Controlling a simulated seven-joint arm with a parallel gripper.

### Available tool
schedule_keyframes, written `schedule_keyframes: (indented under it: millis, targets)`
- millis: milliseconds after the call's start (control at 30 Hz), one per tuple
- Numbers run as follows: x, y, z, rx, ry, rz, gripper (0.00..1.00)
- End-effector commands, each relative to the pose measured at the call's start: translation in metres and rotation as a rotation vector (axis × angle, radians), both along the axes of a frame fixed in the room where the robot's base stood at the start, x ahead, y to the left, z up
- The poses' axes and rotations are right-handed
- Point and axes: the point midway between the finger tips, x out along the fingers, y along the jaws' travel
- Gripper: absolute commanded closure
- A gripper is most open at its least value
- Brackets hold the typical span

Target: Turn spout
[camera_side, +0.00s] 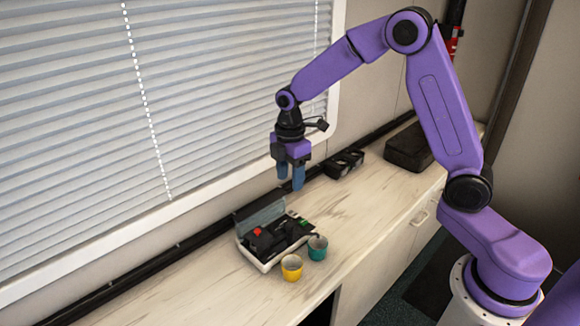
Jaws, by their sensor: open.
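A small grey and black machine (245,251) sits on the wooden counter, with a raised grey back, a red part (257,232) and a green part (304,224) on top. Which part of it is the spout is too small to tell. My gripper (291,187) points down with blue fingers. It is open and empty, above and behind the machine's right end, apart from it.
A yellow cup (291,267) and a teal cup (317,248) stand at the machine's front right. Black items (344,163) and a dark box (408,147) lie farther back along the counter (372,208). Window blinds (90,110) rise behind. The counter's right middle is clear.

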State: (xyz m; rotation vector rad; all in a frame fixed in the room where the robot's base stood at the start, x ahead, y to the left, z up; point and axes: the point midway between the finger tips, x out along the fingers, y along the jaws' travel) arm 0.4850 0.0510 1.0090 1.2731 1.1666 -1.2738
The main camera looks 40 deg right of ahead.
Motion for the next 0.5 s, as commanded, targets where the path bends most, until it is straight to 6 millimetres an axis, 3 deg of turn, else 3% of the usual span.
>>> schedule_keyframes:
  millis: [200, 500]
  targets:
    - [0.000, 0.001, 0.021, 0.001, -0.002, 0.001, 0.49]
    - [0.000, 0.000, 0.024, 0.000, 0.001, 0.000, 0.49]
